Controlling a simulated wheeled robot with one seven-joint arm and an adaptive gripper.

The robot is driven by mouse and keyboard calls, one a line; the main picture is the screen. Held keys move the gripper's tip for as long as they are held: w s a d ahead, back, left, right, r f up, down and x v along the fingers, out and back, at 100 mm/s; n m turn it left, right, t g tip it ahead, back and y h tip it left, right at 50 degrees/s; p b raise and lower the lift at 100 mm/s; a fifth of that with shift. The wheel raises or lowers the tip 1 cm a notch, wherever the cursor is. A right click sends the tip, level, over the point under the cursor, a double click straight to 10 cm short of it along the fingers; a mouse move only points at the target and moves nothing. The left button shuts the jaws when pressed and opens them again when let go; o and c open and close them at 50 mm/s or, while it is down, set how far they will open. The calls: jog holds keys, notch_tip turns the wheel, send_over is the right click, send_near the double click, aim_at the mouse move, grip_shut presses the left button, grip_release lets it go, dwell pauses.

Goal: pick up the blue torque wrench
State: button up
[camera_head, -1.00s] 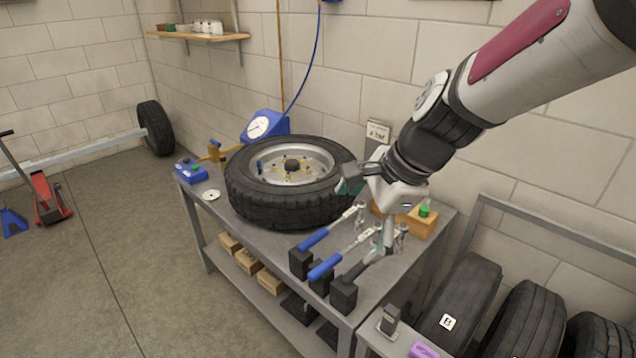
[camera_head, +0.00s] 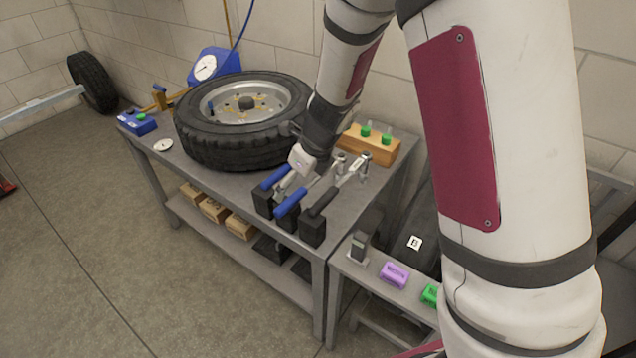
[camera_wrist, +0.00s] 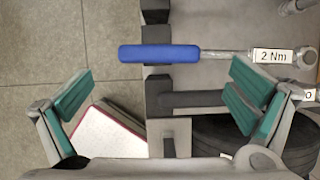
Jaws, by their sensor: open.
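Two torque wrenches with blue handles lie side by side on the workbench, a left one (camera_head: 274,178) and a middle one (camera_head: 291,203). A black-handled wrench (camera_head: 325,200) lies to their right. The handle ends rest on black block supports. In the wrist view one blue handle (camera_wrist: 160,53) lies level across the upper middle, its shaft tagged "2 Nm". The black handle (camera_wrist: 192,99) is below it. My gripper (camera_wrist: 160,103) is open, with its green finger pads wide apart and nothing held. In the head view my gripper (camera_head: 288,184) is over the wrenches and partly hides them.
A tyre (camera_head: 195,140) on its rim takes up the bench's left half. A wooden block (camera_head: 365,149) with green pieces stands at the back right. A lower bench (camera_head: 385,297) with purple and green pieces stands at the right. Boxes (camera_head: 213,210) sit on the shelf beneath.

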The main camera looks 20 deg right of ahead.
aim_at(290, 198)
jog(key=b+x, duration=0.2)
jog(key=x, duration=0.5)
jog(key=shift+a+f+b, duration=0.1)
jog(key=shift+b, duration=0.2)
jog(key=c, duration=1.5)
notch_tip(290, 198, up, 10)
jog(key=p, duration=0.4)
